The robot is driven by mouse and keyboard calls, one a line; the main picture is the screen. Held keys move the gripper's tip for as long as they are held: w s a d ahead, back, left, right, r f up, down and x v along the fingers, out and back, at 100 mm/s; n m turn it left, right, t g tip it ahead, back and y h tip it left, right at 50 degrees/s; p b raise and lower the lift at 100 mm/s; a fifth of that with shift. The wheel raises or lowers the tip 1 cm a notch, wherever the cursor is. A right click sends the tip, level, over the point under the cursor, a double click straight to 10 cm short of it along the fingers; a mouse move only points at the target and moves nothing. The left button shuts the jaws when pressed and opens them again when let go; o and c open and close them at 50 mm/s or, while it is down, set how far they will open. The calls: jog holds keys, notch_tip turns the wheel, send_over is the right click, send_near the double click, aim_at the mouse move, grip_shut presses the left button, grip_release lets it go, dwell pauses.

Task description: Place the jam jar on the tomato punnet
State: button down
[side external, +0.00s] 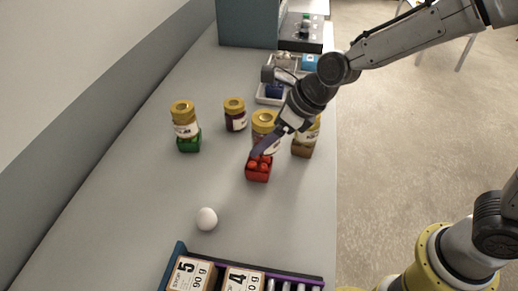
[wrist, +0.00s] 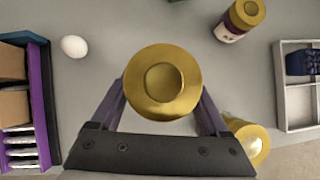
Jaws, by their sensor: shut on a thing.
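The jar in my gripper (wrist: 162,118) has a gold lid (wrist: 160,80) and a pale label; I take it as the jam jar (side external: 264,122). My gripper is shut on it, one finger on each side, and the jar looks upright. In the side view the red tomato punnet (side external: 258,173) with its tomatoes is directly below the jar. A dark finger crosses in front of the jar's lower part, so I cannot tell whether jar and punnet touch. In the wrist view the jar's lid hides the punnet.
A similar jar (side external: 184,112) stands on a green punnet (side external: 189,145). Another dark red jar (side external: 235,115) stands behind, and one (side external: 303,148) is close right of my gripper. An egg (side external: 206,219) and a crate of boxes (side external: 178,262) are in front. A grey tray (wrist: 297,104) lies right.

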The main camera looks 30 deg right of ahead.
aim_at(259, 161)
jog(key=shift+w+a+f, duration=0.25)
jog(key=shift+w+f, duration=0.15)
jog(key=shift+f, duration=0.05)
jog(key=shift+w+a+f, duration=0.1)
jog(key=shift+w+f, duration=0.1)
jog(key=shift+f, duration=0.75)
jog(key=shift+w+a+f, duration=0.1)
jog(key=shift+w+f, duration=0.05)
jog(key=shift+f, duration=0.8)
jog(key=shift+f, duration=0.1)
jog(key=shift+f, duration=0.1)
grip_release()
jog(key=shift+d, duration=0.1)
